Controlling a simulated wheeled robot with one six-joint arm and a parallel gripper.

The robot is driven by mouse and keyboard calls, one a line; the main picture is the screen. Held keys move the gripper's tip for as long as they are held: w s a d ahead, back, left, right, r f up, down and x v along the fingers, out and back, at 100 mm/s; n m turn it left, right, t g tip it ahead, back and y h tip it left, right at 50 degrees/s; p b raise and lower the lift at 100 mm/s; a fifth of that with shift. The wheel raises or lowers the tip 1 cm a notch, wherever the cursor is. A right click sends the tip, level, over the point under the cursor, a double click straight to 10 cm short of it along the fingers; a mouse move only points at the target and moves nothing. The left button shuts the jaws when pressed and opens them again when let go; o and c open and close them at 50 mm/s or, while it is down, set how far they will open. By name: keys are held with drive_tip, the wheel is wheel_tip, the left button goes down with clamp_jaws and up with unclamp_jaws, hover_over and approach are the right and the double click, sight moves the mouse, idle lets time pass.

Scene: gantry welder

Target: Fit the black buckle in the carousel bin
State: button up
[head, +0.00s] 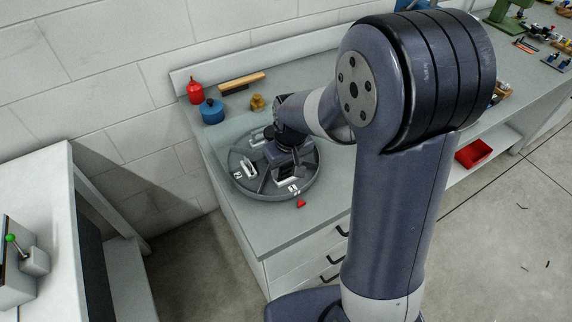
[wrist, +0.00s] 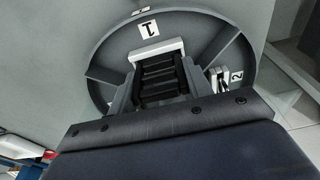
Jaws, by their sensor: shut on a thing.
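The carousel bin (head: 312,186) is a round grey tray with dividers on the bench, and its rim and number labels also show in the wrist view (wrist: 101,60). My gripper (head: 285,160) is down over the carousel. In the wrist view its two grey fingers (wrist: 158,82) are shut on the black buckle (wrist: 160,76), a dark ribbed piece. The buckle is over or in the compartment labelled 1; I cannot tell whether it touches the floor. A white block (wrist: 157,50) lies across the far end of the buckle. The buckle's underside is hidden.
A white-and-black part (wrist: 218,80) lies in the compartment labelled 2. A red pointer (head: 300,203) stands at the carousel's front edge. A red bottle (head: 195,92), blue can (head: 212,111), brush (head: 242,83) and brass piece (head: 257,102) stand behind. The bench's front left is clear.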

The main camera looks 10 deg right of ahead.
drive_tip(key=shift+f+b, duration=0.3)
drive_tip(key=shift+f, duration=0.15)
drive_tip(key=o, duration=1)
drive_tip(key=shift+r, duration=0.1)
drive_tip(key=r, duration=0.3)
drive_tip(key=s+r, duration=0.1)
drive_tip(key=r, duration=0.6)
drive_tip(key=shift+s+d+r, duration=0.25)
drive_tip(key=shift+d+r, duration=0.05)
drive_tip(key=shift+r, duration=0.05)
drive_tip(key=shift+f, duration=0.15)
